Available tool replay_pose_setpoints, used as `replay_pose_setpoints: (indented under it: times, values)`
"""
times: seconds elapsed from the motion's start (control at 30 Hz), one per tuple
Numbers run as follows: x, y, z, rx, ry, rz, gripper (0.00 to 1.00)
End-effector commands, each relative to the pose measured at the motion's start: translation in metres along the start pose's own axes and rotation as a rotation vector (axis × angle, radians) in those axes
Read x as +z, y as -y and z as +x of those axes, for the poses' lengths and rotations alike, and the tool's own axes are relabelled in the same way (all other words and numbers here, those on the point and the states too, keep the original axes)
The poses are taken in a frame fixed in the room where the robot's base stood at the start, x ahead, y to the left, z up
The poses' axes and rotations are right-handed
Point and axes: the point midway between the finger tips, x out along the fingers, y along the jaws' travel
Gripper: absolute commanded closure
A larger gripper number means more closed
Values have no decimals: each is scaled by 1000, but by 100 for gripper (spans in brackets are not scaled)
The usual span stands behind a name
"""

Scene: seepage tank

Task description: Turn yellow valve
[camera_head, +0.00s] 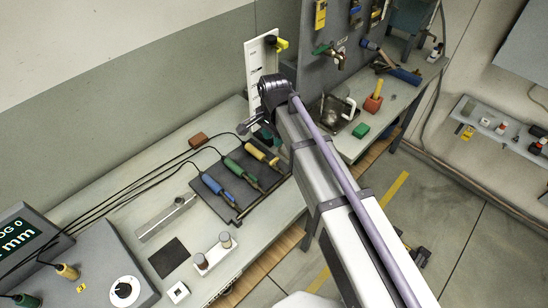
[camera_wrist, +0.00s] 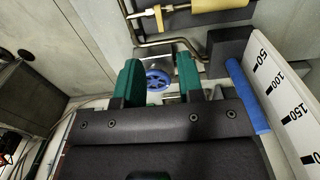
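A small yellow handle (camera_head: 281,44), which looks like the yellow valve, sits at the top of the upright white panel (camera_head: 256,72) in the head view. In the wrist view, a yellowish cylinder (camera_wrist: 190,15) crosses the top edge; I cannot tell if it is the same part. My gripper shows in the wrist view as two green fingers (camera_wrist: 158,70), apart. A blue wheel (camera_wrist: 158,80) shows in the gap between them; I cannot tell if they touch it. In the head view my arm hides most of the gripper.
A white scale board (camera_wrist: 285,90) and blue tube (camera_wrist: 247,97) stand right of my gripper. Blue, green and yellow-handled tools lie on a dark tray (camera_head: 238,215) on the bench. A grey tool panel (camera_head: 345,75) rises behind the arm. A green block (camera_head: 361,131) lies on the right bench.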

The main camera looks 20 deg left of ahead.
Motion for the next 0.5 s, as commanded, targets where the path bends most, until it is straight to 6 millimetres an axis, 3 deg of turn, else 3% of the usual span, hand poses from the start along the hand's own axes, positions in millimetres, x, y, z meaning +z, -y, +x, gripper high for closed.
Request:
replay_pose_setpoints:
  times: [0.33, 0.5]
  values:
    - [0, 0, 79, 0, 0, -1, 65]
    - [0, 0, 104, 0, 0, -2, 65]
